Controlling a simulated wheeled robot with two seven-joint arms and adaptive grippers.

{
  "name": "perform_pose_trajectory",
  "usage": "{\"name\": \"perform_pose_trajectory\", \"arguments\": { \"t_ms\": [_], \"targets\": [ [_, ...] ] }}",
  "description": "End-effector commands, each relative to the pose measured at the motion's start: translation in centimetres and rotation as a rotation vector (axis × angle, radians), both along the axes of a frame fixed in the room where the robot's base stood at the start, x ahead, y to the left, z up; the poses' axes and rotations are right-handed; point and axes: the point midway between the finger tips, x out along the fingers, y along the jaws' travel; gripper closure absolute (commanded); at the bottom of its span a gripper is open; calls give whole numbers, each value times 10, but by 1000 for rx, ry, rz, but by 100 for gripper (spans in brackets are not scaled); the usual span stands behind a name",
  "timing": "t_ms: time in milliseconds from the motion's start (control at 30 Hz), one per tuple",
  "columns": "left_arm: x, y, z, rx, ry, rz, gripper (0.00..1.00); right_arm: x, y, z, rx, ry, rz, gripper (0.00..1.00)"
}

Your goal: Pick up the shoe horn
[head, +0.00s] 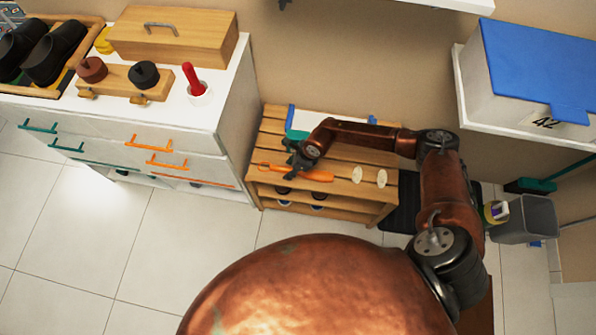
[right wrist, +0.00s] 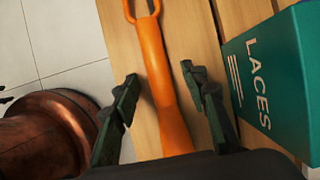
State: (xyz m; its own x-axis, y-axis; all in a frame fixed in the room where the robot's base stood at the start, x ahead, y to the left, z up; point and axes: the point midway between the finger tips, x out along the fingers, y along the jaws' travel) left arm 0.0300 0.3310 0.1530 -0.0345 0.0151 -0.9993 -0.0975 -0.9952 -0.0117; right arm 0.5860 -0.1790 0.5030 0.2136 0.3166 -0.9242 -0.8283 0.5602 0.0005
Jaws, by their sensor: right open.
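The orange shoe horn (head: 314,174) lies on the top of the wooden slatted rack (head: 334,157). In the right wrist view the shoe horn (right wrist: 155,65) runs between the two fingers, with its looped end at the top of the picture. My right gripper (head: 290,163) is over the rack at the shoe horn. It is open, with one finger on each side of the shoe horn in the right wrist view (right wrist: 160,86), and neither finger visibly touches it. The shoe horn's lower end is hidden behind the gripper body. My left gripper is not in view.
A teal box marked LACES (right wrist: 275,80) stands close to the right finger. Two pale discs (head: 370,176) are on the rack, right of the shoe horn. A white drawer cabinet (head: 235,105) stands left of the rack. A grey bin (head: 526,220) stands at the right.

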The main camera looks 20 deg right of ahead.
Motion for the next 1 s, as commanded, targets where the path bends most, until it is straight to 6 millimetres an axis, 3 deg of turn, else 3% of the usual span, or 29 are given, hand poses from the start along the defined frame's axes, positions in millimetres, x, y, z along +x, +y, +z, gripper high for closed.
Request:
{"name": "perform_pose_trajectory", "arguments": {
  "t_ms": [167, 767, 1000],
  "targets": [
    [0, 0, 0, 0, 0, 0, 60, 0, 0, 1, 0, -1, 0, 60],
    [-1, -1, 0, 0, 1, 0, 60, 0, 0, 1, 0, 0, 0, 100],
    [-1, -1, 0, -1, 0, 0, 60, 0, 0, 1, 1, -1, 0, 100]
  ]
}}
